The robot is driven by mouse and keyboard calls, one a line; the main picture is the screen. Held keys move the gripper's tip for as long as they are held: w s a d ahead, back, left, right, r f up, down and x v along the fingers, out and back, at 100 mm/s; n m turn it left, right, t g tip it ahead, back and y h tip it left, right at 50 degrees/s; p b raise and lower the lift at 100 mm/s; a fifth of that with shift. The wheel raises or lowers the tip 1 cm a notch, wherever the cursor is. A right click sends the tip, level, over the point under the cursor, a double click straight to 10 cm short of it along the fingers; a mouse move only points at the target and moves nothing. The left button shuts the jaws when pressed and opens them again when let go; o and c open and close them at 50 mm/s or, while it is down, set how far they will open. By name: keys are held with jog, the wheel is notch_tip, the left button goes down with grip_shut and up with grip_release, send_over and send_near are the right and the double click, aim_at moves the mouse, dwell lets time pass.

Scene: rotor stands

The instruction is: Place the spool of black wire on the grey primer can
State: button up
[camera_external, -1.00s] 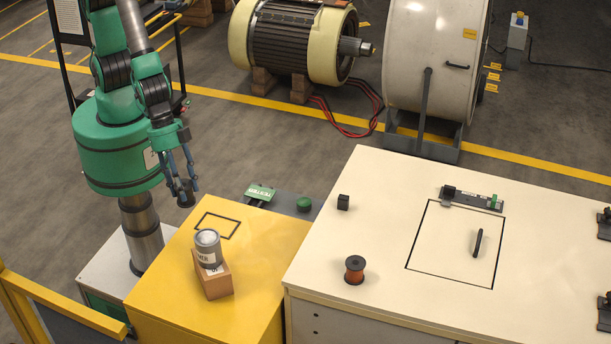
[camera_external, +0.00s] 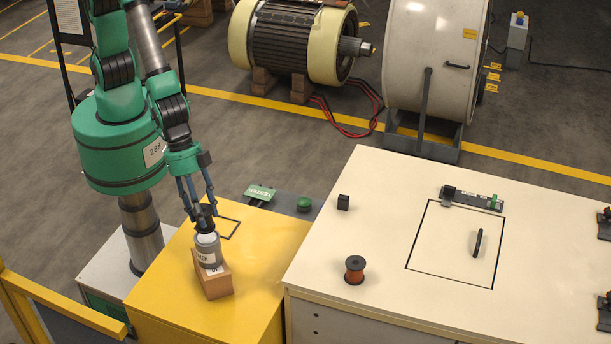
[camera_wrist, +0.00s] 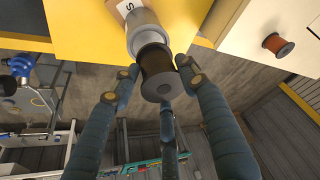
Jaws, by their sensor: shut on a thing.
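The spool of black wire is dark with round flanges; in the wrist view (camera_wrist: 158,70) it sits between my three fingers. My gripper (camera_wrist: 160,85) is shut on it. The grey primer can (camera_external: 208,254) stands upright on a brown wooden block on the yellow cabinet; its side also shows in the wrist view (camera_wrist: 142,22). In the external view my gripper (camera_external: 203,212) points down over the can, with the spool (camera_external: 206,225) right at the can's top. I cannot tell whether the spool touches the lid.
The wooden block (camera_external: 212,283) stands on the yellow cabinet (camera_external: 258,275). A copper-coloured wire spool (camera_external: 355,271) and a small black cube (camera_external: 343,202) stand on the cream bench (camera_external: 385,190) at right. A green button (camera_external: 304,204) is behind the cabinet. The cabinet's right side is clear.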

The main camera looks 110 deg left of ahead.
jog(key=shift+f, duration=1.7)
jog(key=shift+f, duration=0.1)
jog(key=o, duration=1.3)
jog(key=v, duration=1.2)
jog(key=shift+a, duration=0.1)
